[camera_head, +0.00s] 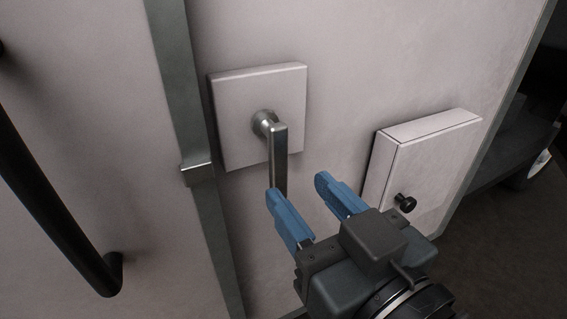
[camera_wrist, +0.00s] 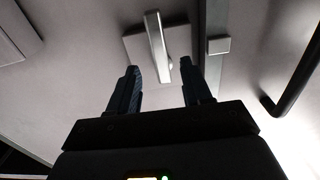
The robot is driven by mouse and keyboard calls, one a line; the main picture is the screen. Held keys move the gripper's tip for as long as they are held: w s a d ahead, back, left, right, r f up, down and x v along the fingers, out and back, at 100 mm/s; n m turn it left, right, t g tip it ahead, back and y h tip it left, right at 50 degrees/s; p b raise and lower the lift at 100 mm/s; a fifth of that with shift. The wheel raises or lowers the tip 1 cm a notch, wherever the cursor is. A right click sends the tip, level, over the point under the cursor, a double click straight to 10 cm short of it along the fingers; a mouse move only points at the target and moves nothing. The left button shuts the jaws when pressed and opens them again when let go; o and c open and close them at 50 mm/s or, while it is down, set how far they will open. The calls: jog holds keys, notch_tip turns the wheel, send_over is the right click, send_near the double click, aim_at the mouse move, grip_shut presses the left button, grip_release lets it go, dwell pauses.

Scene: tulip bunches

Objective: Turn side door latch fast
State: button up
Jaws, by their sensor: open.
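The side door latch is a metal lever handle (camera_head: 280,158) on a square pale plate (camera_head: 235,110). In the head view the lever hangs down from its round pivot. My gripper (camera_head: 297,190) is open, with two blue fingers, near the lever's lower end. In the head view the left finger overlaps the lever's tip and hides it. In the wrist view the lever (camera_wrist: 158,48) shows beyond and between the two dark fingers (camera_wrist: 158,75). I cannot tell whether a finger touches it. Nothing is held.
A grey vertical strip with a small metal block (camera_head: 197,174) runs left of the plate. A black bar handle (camera_head: 60,205) is at the far left. A pale box with a black knob (camera_head: 404,203) stands out from the wall to the right, close to my gripper.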

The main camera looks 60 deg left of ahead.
aim_at(281, 168)
jog(key=a, duration=0.4)
jog(key=a+p, duration=0.1)
jog(key=a, duration=0.2)
jog(key=shift+w, duration=0.35)
grip_shut()
